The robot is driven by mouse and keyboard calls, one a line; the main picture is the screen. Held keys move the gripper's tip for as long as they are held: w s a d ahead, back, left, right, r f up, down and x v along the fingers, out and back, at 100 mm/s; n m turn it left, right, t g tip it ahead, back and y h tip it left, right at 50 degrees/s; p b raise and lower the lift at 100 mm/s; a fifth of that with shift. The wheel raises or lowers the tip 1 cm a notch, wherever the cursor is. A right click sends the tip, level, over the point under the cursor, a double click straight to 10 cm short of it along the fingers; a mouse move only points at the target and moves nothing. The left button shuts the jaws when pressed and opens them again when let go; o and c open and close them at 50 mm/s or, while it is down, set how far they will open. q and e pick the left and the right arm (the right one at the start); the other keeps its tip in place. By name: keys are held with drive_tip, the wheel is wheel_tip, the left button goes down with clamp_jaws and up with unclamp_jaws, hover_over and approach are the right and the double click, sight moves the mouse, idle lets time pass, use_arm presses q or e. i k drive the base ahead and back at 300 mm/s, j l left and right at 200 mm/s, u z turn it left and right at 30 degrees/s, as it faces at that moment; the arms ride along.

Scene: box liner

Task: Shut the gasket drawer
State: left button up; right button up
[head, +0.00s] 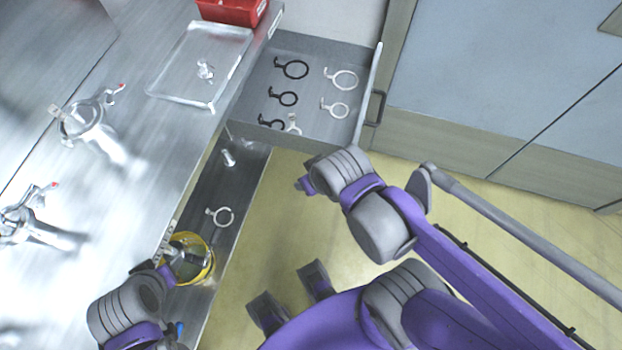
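The gasket drawer stands open below the steel bench, its front panel (367,95) to the right with a dark handle (376,107) on its outer face. Several black and white ring gaskets, such as a black one (292,68) and a white one (342,79), lie inside it. My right gripper (304,185) is below the drawer in the picture and apart from the handle; its fingers are mostly hidden by its own wrist. My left gripper (165,262) is at the lower left, beside a yellow-rimmed container; its fingers do not show clearly.
A clear tray (188,96) and a red bin (238,8) stand on the bench (150,180), with metal clamp fittings (80,118) at left. A lower shelf (215,255) holds a white ring and the yellow container (208,262).

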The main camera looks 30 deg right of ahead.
sight(324, 134)
drive_tip(key=l+z, duration=0.75)
drive_tip(key=i+l+z, duration=0.1)
drive_tip(key=l+z, duration=0.15)
drive_tip(key=z, duration=0.15)
